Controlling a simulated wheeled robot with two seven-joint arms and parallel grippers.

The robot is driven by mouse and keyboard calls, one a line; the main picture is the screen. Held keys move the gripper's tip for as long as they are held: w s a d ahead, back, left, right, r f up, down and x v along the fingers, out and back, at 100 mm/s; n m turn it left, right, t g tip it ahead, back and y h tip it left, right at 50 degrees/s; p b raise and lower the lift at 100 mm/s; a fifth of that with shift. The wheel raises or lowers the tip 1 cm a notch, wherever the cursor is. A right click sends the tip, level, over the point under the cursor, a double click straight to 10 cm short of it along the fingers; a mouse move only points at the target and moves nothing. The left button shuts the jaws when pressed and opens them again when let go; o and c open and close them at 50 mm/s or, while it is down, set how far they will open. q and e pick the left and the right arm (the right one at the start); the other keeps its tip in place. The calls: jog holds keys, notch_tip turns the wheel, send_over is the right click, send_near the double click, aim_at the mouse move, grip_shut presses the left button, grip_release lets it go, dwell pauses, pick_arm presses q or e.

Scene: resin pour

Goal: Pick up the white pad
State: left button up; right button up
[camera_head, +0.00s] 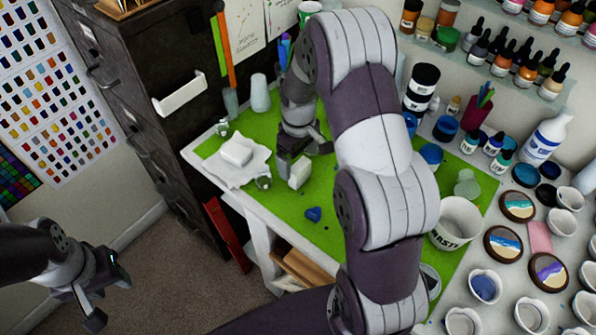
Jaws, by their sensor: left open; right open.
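A small white block (300,172), which looks like the white pad, stands on the green mat (330,190) just below my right gripper. A second white block (237,153) lies on a crumpled white cloth (213,170) at the mat's left side. My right gripper (304,157) points down with its dark jaws apart, close over the first block. I cannot tell whether they touch it. My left gripper (107,300) is open and empty, low at the left, away from the table.
A small glass jar (263,182) and a blue piece (313,214) are near the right gripper. A white waste tub (457,222), round coasters and several cups crowd the right side. A dark cabinet (150,75) stands left of the table. My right arm hides the mat's middle.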

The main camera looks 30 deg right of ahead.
aim_at(299, 165)
notch_tip(299, 165, down, 5)
jog(key=shift+d+f+p, duration=0.1)
jog(key=shift+d+p, duration=0.05)
jog(key=shift+p, duration=0.35)
jog(key=c, duration=1.1)
jog(key=shift+r, duration=0.4)
jog(key=r, duration=0.2)
jog(key=r+b, duration=0.1)
jog(key=shift+s+r, duration=0.35)
jog(key=shift+r, duration=0.05)
jog(key=s+a+r, duration=0.2)
jog(key=s+r, duration=0.1)
jog(key=s, duration=0.2)
jog(key=s+a+r+b, duration=0.1)
jog(key=s+a+r, duration=0.1)
jog(key=s, duration=0.3)
jog(key=shift+a+r+b, duration=0.3)
jog(key=shift+a+r, duration=0.05)
jog(key=shift+r, duration=0.45)
